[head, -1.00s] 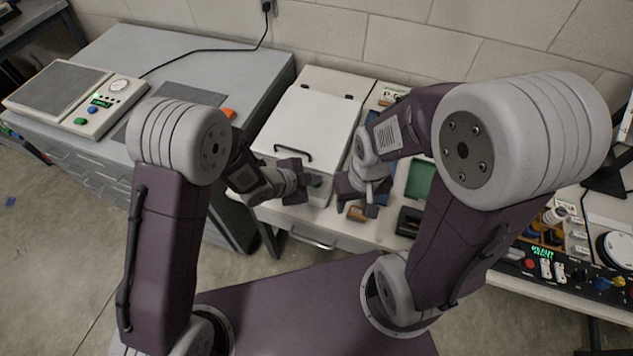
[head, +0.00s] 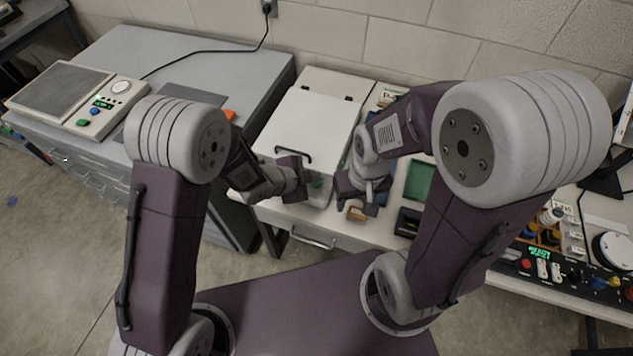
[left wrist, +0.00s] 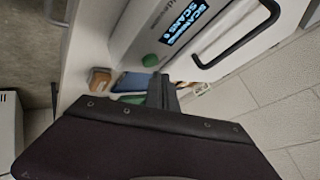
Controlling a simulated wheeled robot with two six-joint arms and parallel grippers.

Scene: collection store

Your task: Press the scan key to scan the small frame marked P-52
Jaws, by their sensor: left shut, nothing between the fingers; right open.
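The scanner is a white box with a closed lid (head: 308,118) and a black handle. In the left wrist view its front panel shows a lit display (left wrist: 187,24), which seems to read "SCANNING" over a scan count, and a green key (left wrist: 152,60). My left gripper (head: 303,180) is shut and empty at the scanner's front; in the left wrist view its fingertips (left wrist: 160,88) are just below the green key, apparently apart from it. My right gripper (head: 357,200) is open and empty, right of the scanner's front corner. No P-52 marking is readable; the scanner's inside is hidden.
A small brown block-like thing (head: 357,213) lies on the table below my right gripper. A green tray (head: 419,180) and a dark tray (head: 409,222) are to its right. A bench scale (head: 82,98) stands on the grey cabinet at left. A control panel (head: 545,262) is at right.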

